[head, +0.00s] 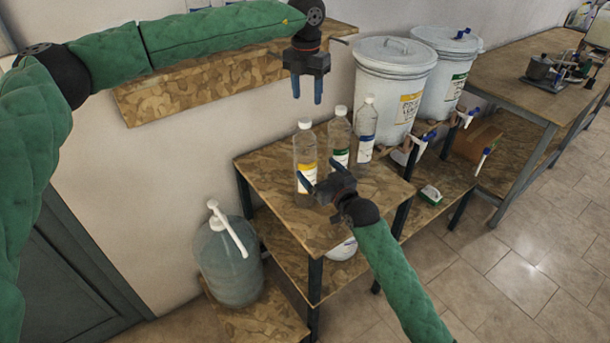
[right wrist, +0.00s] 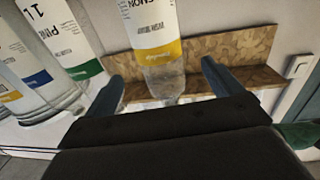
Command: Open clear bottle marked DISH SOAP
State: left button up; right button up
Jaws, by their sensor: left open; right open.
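Three clear bottles with white caps stand upright on the wooden table: one with a yellow label (head: 304,150), one with a green label (head: 340,132) and one with a blue label (head: 366,128). I cannot read DISH SOAP on any of them. My right gripper (head: 321,174) is open at the yellow-label bottle's lower part. In the right wrist view that bottle (right wrist: 155,45) appears between the spread fingers, with no clear contact; the green-label (right wrist: 65,35) and blue-label (right wrist: 28,75) bottles are at left. My left gripper (head: 308,92) is open and empty, above the yellow-label bottle, fingers down.
Two white lidded drums (head: 392,85) (head: 448,72) with taps stand behind and right of the bottles. A wooden wall shelf (head: 190,92) is behind my left arm. A large jug with a pump (head: 228,260) stands low at left. The table's front left is clear.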

aim_at(306, 157)
pick_arm(q)
jog(key=shift+w+a+r, duration=0.15)
jog(key=shift+a, duration=0.15)
pick_arm(e)
jog(key=shift+w, duration=0.15)
jog(key=shift+w+a+r, duration=0.1)
jog(key=shift+w+a, duration=0.1)
jog(key=shift+w, duration=0.1)
jog(key=shift+x, duration=3.45)
